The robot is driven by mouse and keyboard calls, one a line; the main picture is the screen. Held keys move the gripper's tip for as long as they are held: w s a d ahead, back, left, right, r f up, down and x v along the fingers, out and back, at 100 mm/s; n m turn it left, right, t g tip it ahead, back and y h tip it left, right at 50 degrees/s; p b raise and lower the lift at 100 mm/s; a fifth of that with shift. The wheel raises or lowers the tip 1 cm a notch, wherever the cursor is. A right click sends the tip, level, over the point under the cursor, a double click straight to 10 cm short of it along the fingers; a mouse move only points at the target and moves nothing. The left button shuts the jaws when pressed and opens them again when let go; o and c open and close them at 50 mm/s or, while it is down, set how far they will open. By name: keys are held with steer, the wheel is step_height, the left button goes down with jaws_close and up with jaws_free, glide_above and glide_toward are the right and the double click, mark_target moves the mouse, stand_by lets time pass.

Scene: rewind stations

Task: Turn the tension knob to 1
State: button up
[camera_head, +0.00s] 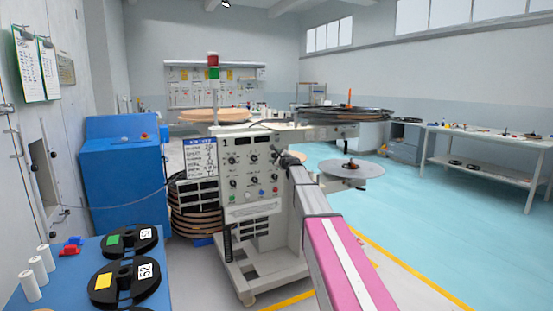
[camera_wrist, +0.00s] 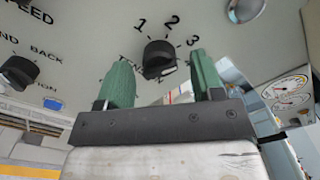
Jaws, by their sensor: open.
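The tension knob (camera_wrist: 158,54) is a black round knob on the pale machine panel, with the numbers 1, 2 and 3 printed in an arc above it. The label below it is partly covered by a green finger. I cannot tell clearly which number its pointer faces. My gripper (camera_wrist: 163,76) is open, with one green finger on each side of the knob in the picture. I see no clear contact between fingers and knob. In the head view, my arm reaches the right side of the machine's control panel (camera_head: 243,197), and the gripper hides part of it.
Another black knob (camera_wrist: 18,72), marked BACK, is left of the tension knob. A blue bench (camera_head: 90,270) with black reels stands at the front left. The floor on the right is open before a long table (camera_head: 480,140).

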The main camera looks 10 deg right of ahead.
steer(key=shift+w+a, duration=0.15)
steer(key=shift+w, duration=0.1)
steer(key=shift+c, duration=0.2)
steer(key=c, duration=0.8)
steer(key=shift+c, duration=0.2)
